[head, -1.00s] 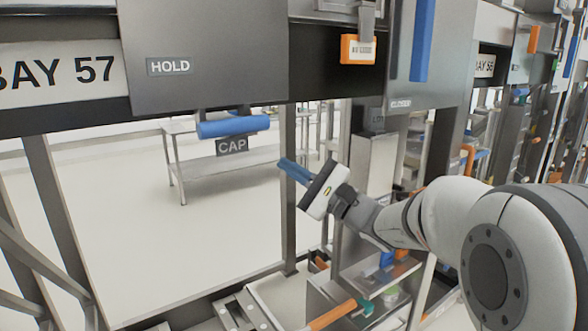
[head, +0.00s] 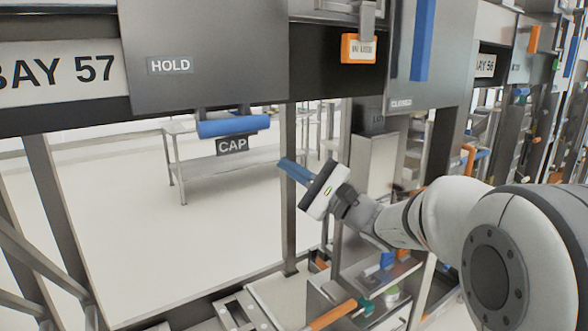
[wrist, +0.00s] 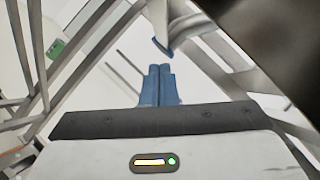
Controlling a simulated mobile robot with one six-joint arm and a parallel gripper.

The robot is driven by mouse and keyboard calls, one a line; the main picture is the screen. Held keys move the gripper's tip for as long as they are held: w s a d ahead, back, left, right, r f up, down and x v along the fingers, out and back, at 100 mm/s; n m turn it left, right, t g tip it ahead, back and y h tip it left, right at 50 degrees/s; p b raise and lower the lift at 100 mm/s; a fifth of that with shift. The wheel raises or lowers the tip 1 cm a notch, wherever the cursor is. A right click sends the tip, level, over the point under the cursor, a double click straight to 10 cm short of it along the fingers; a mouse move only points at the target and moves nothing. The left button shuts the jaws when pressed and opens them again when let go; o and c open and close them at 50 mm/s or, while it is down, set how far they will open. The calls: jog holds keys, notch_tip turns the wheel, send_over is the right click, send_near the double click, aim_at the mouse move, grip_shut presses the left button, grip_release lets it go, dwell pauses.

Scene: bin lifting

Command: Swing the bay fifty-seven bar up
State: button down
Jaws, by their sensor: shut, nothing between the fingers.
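The bay fifty-seven sign (head: 62,72) is at the upper left in the head view. Beside it, a grey plate marked HOLD (head: 205,35) has a blue horizontal bar (head: 234,126) hanging at its lower edge. A small CAP label (head: 232,146) sits just under that bar. My gripper (head: 282,163) is to the right of the blue bar and a little lower in the picture, apart from it. Its blue fingers are shut together and empty. In the wrist view the closed fingers (wrist: 160,70) point ahead, with a small blue piece just beyond them that I cannot identify.
A vertical blue bar (head: 423,38) is on a grey panel to the right. A steel upright (head: 288,200) stands near my gripper. A shelf with orange-handled items (head: 330,315) is below. Open floor lies behind the frame.

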jog(key=s+d+f+b, duration=0.5)
jog(key=s+f+b, duration=0.2)
jog(key=s+f, duration=0.15)
jog(key=w+d+f+m+t+h+b, duration=0.1)
jog(key=w+d+f+m+b, duration=0.15)
jog(key=f, duration=0.55)
jog(key=w+d+f+m+t+h+b, duration=0.1)
jog(key=w+d+f+m+h+b, duration=0.2)
jog(key=f, duration=0.4)
jog(key=w+d+f+m+t+b, duration=0.15)
jog(key=w+f, duration=0.25)
jog(key=f, duration=0.4)
jog(key=d+f+m+h+b, duration=0.3)
jog(key=d+f+m+b, duration=0.15)
jog(key=f, duration=1.05)
jog(key=d+f+m+h+b, duration=0.25)
jog(key=d+f+m, duration=0.2)
jog(key=f, duration=0.95)
jog(key=w+a+r, duration=0.4)
jog(key=w+a, duration=0.1)
jog(key=w, duration=0.4)
jog(key=shift+a+t+b, duration=0.2)
jog(key=shift+t+b, duration=0.15)
jog(key=shift+b, duration=0.1)
jog(key=shift+w+y, duration=0.1)
jog(key=shift+y, duration=0.15)
